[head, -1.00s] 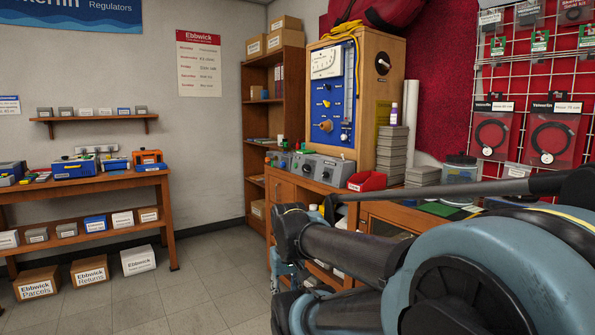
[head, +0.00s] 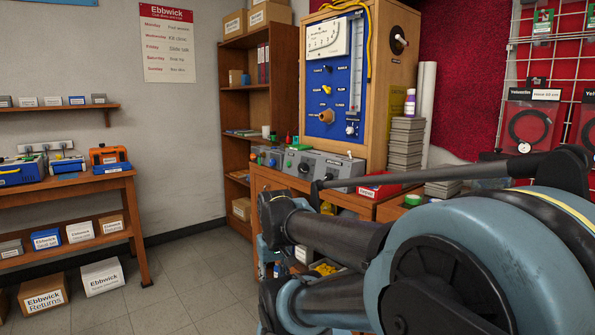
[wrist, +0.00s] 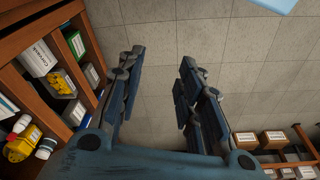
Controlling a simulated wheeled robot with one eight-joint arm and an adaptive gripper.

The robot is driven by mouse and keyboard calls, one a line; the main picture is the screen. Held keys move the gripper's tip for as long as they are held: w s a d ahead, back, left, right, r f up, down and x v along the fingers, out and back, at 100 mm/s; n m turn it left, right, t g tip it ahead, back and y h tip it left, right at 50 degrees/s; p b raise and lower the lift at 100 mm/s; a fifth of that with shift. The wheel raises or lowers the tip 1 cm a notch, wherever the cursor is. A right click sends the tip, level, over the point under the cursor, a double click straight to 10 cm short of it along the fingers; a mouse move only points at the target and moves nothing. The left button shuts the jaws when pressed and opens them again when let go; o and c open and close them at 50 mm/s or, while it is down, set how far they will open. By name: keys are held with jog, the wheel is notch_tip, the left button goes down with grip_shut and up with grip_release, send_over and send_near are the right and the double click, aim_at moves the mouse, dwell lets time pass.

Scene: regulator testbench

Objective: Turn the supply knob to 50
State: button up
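A wooden test bench cabinet (head: 378,102) stands at the back centre in the head view. Its blue panel (head: 343,83) carries a white dial gauge (head: 328,40), small yellow and dark knobs, and a larger brass-coloured knob (head: 326,116) at the lower left. A dark round fitting (head: 399,40) is on the cabinet's right side. The labels are too small to tell which one is the supply knob. My gripper (wrist: 160,85) is open and empty in the wrist view, over the tiled floor and apart from the bench. My arm hides most of it in the head view.
Grey control boxes (head: 325,168) and a red bin (head: 380,186) sit on the counter before the cabinet. Grey stacked boxes (head: 406,145) stand right of it. A wooden shelf (head: 246,110) stands left. Tiled floor (head: 190,285) is clear at left.

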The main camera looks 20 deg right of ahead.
jog(key=shift+w, duration=0.5)
jog(key=shift+o, duration=1.4)
jog(key=o, duration=0.4)
jog(key=shift+s+d+r, duration=0.15)
jog(key=shift+d+r, duration=0.25)
jog(key=shift+r, duration=0.2)
jog(key=shift+o, duration=0.2)
jog(key=w+d+r+m+h, duration=0.35)
jog(key=w+d+r, duration=0.2)
jog(key=w, duration=0.25)
jog(key=m+t+h, duration=0.4)
jog(key=m+h, duration=0.6)
jog(key=h, duration=0.3)
send_near(300, 169)
jog(key=x, duration=1)
jog(key=shift+s, duration=0.1)
jog(key=shift+c, duration=0.6)
